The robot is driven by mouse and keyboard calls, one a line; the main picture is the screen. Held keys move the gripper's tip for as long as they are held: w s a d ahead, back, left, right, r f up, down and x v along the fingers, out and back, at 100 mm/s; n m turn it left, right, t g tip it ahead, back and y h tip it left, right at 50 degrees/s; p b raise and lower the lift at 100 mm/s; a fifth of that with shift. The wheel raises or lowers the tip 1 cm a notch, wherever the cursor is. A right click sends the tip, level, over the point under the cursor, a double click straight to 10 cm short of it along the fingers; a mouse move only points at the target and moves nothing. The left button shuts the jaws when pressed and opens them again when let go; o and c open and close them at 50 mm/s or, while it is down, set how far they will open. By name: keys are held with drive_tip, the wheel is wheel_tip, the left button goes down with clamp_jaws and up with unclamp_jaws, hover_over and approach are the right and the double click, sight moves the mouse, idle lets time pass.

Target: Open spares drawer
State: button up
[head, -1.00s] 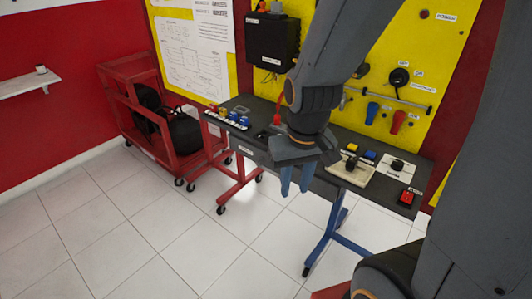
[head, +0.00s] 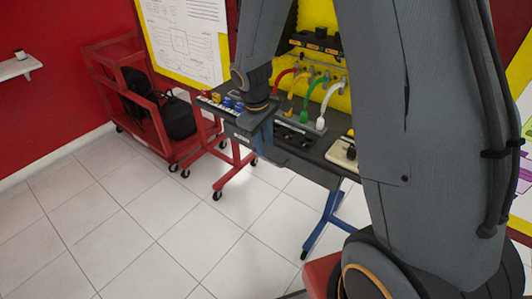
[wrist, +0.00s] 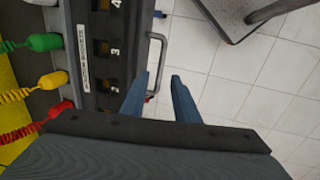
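The drawer's grey bar handle (wrist: 159,62) sticks out from the front edge of the dark bench in the wrist view. My gripper (wrist: 162,80) is open there, its two blue fingers apart. The near end of the handle lies close to the left fingertip, and the right finger is out over the floor. I cannot tell whether finger and handle touch. In the head view my gripper (head: 254,146) is at the bench's front edge beside a small white label (head: 240,138), and its fingers are mostly hidden. The drawer's opening is not visible.
The dark bench (head: 318,160) carries a numbered strip (wrist: 113,50) and red, yellow and green coiled leads (wrist: 45,42). A red cart (head: 150,95) stands at the left. Another dark surface (wrist: 235,12) is at the wrist view's top right. White floor in front is clear.

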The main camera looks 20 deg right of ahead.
sight(267, 159)
drive_tip(key=shift+w+d+f+p, duration=0.1)
drive_tip(key=shift+d+f, duration=0.05)
drive_tip(key=shift+f, duration=0.7)
drive_tip(key=shift+w+d+f+p, duration=0.1)
drive_tip(key=shift+f+p, duration=0.05)
drive_tip(key=shift+f, duration=0.75)
drive_tip(key=shift+w+d+f+p, duration=0.1)
drive_tip(key=shift+d+f, duration=0.05)
drive_tip(key=shift+f, duration=0.7)
clamp_jaws()
